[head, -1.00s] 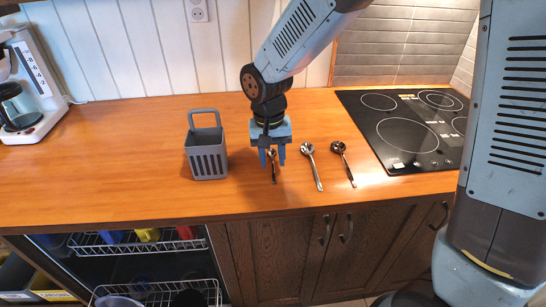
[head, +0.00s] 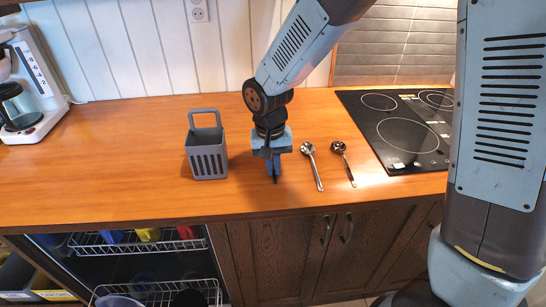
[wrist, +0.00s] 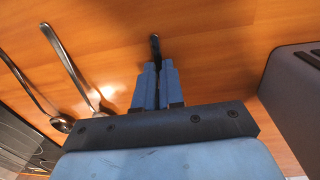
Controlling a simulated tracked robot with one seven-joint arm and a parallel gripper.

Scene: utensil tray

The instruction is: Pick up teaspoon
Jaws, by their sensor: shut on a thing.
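My gripper (head: 274,170) points down at the wooden counter and is shut on the teaspoon (head: 275,181). In the head view only the dark end of its handle shows below the fingers. In the wrist view the gripper (wrist: 157,67) has its two blue fingers close together, with the dark handle end of the teaspoon (wrist: 155,42) sticking out past them. The rest of the teaspoon is hidden by the gripper. I cannot tell whether it touches the counter.
A grey slotted utensil holder (head: 207,164) stands to the left. A black cooktop (head: 405,135) is at right, a coffee maker (head: 33,95) at far left. The counter's front is clear.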

